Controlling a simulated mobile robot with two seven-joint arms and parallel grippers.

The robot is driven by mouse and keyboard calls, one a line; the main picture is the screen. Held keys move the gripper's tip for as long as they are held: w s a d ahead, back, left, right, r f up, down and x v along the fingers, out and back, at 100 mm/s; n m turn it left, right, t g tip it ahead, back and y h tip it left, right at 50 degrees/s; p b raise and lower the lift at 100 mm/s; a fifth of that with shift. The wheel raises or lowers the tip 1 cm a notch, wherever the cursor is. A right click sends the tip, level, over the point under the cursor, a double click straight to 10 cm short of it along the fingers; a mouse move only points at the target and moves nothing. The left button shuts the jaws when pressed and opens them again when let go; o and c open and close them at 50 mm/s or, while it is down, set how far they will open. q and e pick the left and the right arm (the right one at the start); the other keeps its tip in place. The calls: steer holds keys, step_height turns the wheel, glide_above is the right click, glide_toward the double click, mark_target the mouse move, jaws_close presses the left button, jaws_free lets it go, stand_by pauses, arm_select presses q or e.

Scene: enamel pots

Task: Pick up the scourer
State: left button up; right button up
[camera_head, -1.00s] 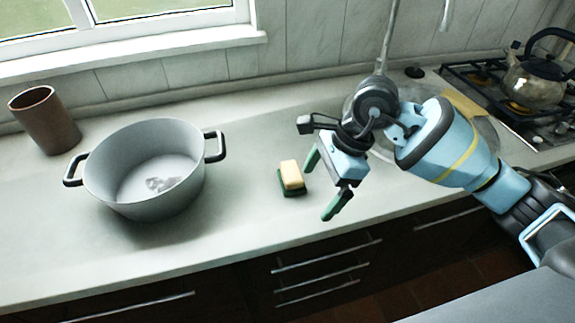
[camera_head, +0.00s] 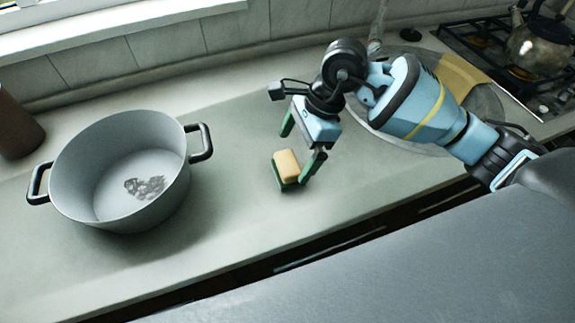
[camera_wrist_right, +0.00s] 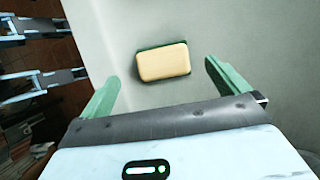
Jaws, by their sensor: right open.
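The scourer (camera_head: 287,167), a yellow sponge block on a green base, lies flat on the worktop to the right of the grey pot. In the right wrist view the scourer (camera_wrist_right: 163,63) lies ahead of and between the two green fingers, with gaps on both sides. My right gripper (camera_head: 301,148) is open and empty close to the scourer, one finger behind it and one at its right in the head view. In the wrist view the right gripper (camera_wrist_right: 160,84) also shows open. My left gripper is not in view.
A large grey pot (camera_head: 120,168) with two dark handles and a dark patch on its inner floor stands on the left. A brown cup (camera_head: 17,125) is at the left edge. A sink (camera_head: 488,104), stove (camera_head: 481,42) and kettle (camera_head: 537,45) are at the right. Worktop (camera_head: 235,215) around the scourer is clear.

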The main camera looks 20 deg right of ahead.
mark_target(289, 162)
steer(key=shift+p+x, duration=0.3)
steer(key=shift+x, duration=2.3)
steer(key=shift+w+d, duration=0.1)
steer(key=shift+w, duration=0.05)
steer(key=c, duration=1)
